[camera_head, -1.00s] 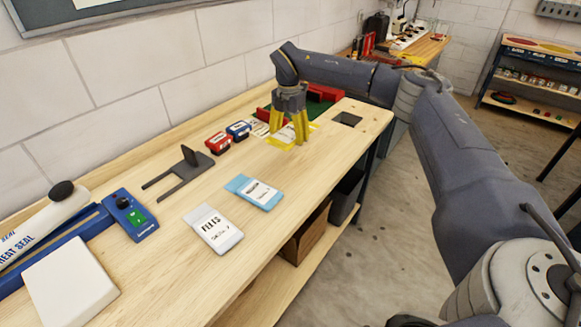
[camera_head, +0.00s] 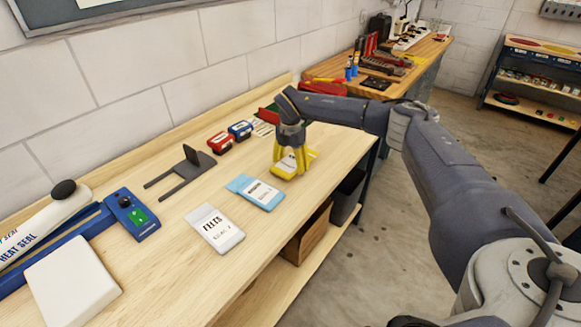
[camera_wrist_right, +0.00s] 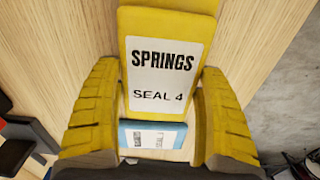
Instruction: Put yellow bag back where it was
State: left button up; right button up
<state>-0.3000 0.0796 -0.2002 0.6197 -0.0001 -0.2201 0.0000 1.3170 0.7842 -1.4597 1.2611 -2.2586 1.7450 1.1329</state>
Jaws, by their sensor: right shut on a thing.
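The yellow bag (camera_head: 306,160), with a white label reading "SPRINGS SEAL 4", is at the right end of the row of bags on the bench; it fills the middle of the right wrist view (camera_wrist_right: 168,55). My right gripper (camera_head: 290,172) is shut on the yellow bag, its yellow fingers on either side of it. I cannot tell whether the bag touches the bench. A blue bag (camera_head: 257,192) lies just left of it and shows below it in the wrist view (camera_wrist_right: 140,136). A white bag labelled FELTS (camera_head: 215,228) lies further left. My left gripper is not in view.
Red (camera_head: 221,142) and blue (camera_head: 240,130) small boxes stand behind, near a grey forked stand (camera_head: 183,170). A heat sealer (camera_head: 48,232), a blue control box (camera_head: 132,216) and a white block (camera_head: 72,284) are at left. The bench's front edge is close to the bags.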

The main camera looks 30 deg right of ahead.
aim_at(290, 163)
jog(key=shift+f, duration=0.8)
jog(key=shift+f, duration=0.1)
jog(key=o, duration=1.3)
notch_tip(290, 163, up, 12)
jog(key=shift+r, duration=0.1)
